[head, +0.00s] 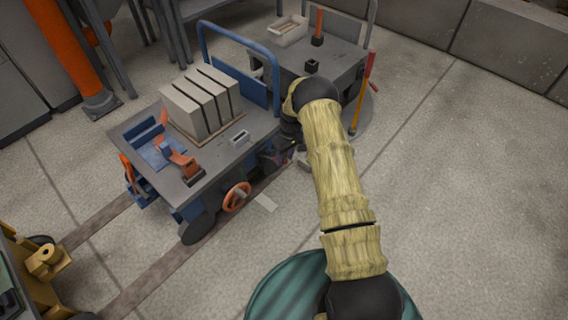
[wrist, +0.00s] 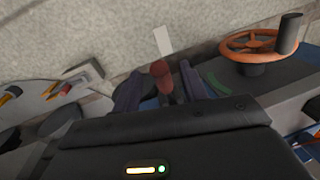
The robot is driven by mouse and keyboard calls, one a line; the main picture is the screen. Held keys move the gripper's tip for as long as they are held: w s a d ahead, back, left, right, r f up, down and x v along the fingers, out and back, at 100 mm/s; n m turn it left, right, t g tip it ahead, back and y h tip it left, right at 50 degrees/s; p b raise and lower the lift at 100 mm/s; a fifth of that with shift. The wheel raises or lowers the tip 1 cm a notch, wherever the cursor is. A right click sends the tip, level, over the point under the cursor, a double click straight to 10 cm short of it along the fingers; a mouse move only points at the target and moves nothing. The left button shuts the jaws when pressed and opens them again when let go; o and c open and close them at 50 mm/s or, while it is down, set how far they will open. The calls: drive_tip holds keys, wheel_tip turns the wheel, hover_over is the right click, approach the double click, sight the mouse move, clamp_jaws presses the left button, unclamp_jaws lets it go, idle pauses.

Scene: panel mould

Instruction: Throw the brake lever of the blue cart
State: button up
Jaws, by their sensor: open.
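The blue cart (head: 205,150) has a grey top and a blue push handle, and stands left of centre in the head view. My gripper (wrist: 160,84) is open at the cart's near side. In the wrist view a red-knobbed lever (wrist: 162,74), which looks like the brake lever, shows between the two dark fingers. I cannot tell whether the fingers touch it. A green arc (wrist: 216,84) is to its right. In the head view my arm and the dark wrist hide most of the gripper, and the lever is not clear there.
An orange handwheel (head: 236,197) sits on the cart's side, and also shows in the wrist view (wrist: 258,42). Grey slabs (head: 201,103) and an orange clamp (head: 180,159) are on top. A second grey cart (head: 335,72) stands behind, beside a red-and-yellow lever (head: 366,85). Floor at right is clear.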

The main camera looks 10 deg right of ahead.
drive_tip(key=shift+s+a+f, duration=0.1)
drive_tip(key=shift+a+f, duration=0.1)
drive_tip(key=shift+f, duration=1.05)
clamp_jaws()
drive_tip(key=shift+d, duration=0.1)
drive_tip(key=shift+d, duration=0.1)
